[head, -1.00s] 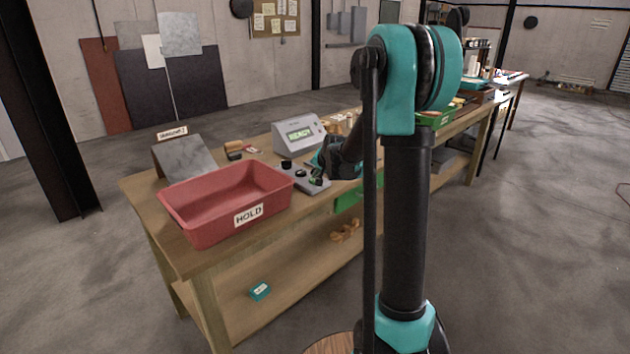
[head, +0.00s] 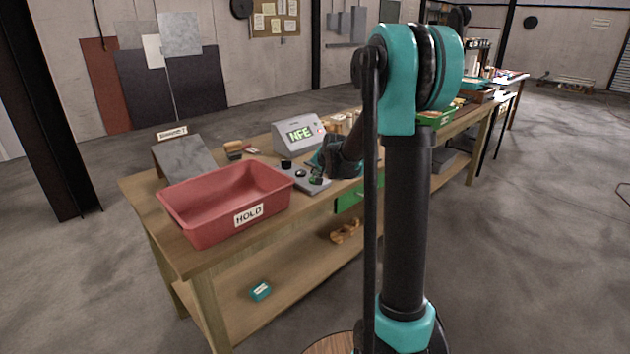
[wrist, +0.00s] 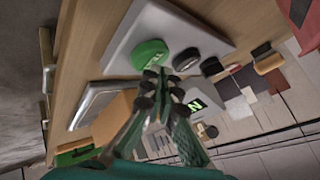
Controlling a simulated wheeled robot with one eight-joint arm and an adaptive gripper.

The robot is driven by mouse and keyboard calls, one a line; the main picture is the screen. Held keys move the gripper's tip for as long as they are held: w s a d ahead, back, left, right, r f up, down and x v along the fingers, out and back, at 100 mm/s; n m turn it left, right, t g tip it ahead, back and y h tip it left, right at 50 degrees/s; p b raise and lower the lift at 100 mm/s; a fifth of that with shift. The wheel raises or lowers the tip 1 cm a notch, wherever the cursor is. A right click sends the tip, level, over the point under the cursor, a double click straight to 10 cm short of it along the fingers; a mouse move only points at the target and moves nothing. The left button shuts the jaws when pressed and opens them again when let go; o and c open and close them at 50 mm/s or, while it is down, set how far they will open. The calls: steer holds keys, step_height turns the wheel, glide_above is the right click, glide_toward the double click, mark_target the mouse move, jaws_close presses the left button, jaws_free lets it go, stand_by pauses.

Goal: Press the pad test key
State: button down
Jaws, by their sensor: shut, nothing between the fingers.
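A grey control panel (head: 312,186) lies on the bench with a green key (head: 316,180) at its near right end. In the wrist view the green key (wrist: 150,54) is round, with small lettering, on the same panel (wrist: 168,18). Two dark round controls (wrist: 187,61) sit beside it. My gripper (head: 322,168) is over the right end of the panel, partly behind my own arm. In the wrist view my gripper's fingertips (wrist: 159,84) are together and empty, close by the green key's lower edge. I cannot tell whether they touch it.
A grey display unit (head: 297,136) behind the panel shows green text like "NFE". A red HOLD bin (head: 196,228) stands to the left. A tilted grey plate (head: 185,158) stands behind the bin. Boxes and trays crowd the bench on the right.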

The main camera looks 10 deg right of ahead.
steer(key=shift+r, duration=0.4)
steer(key=shift+r, duration=0.1)
steer(key=shift+r, duration=2.4)
